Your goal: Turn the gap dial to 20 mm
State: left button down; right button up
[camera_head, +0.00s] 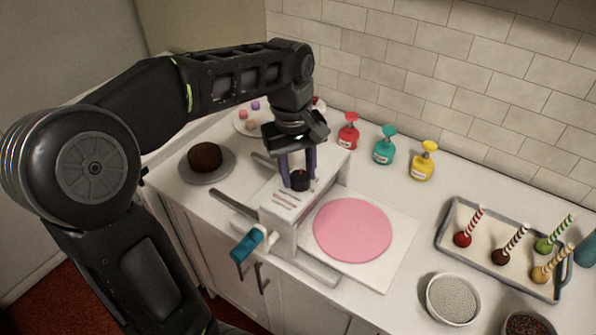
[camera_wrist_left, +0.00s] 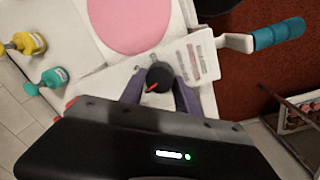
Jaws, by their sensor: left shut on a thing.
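A black gap dial (camera_head: 299,181) stands on top of the white roller machine (camera_head: 283,225). My left gripper (camera_head: 299,178) points down from above and is shut on the dial. In the left wrist view the gripper's purple fingers (camera_wrist_left: 160,92) press on both sides of the black dial (camera_wrist_left: 160,75), which has a red pointer. Printed markings beside the dial are too small to read. A crank with a teal handle (camera_head: 248,244) sticks out at the machine's front; it also shows in the left wrist view (camera_wrist_left: 279,33). My right gripper does not show.
A pink round sheet (camera_head: 352,230) lies on the white board right of the machine. A chocolate cake (camera_head: 205,156) stands to the left. Red, teal (camera_head: 384,146) and yellow bottles stand behind. A tray (camera_head: 490,267) and bowls (camera_head: 453,299) are at the right.

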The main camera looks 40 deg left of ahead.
pick_arm(q)
jog(key=m, duration=0.5)
jog(key=shift+w+r+m, duration=0.1)
jog(key=shift+w+m, duration=0.05)
jog(key=shift+m, duration=0.15)
jog(key=m, duration=0.5)
jog(key=shift+m+g, duration=0.3)
jog(key=m, duration=0.5)
jog(key=shift+w+d+p, duration=0.1)
jog(key=shift+d+p, duration=0.05)
jog(key=shift+p, duration=0.2)
jog(key=m, duration=0.6)
jog(key=shift+g, duration=0.3)
jog(key=c, duration=0.9)
grip_release()
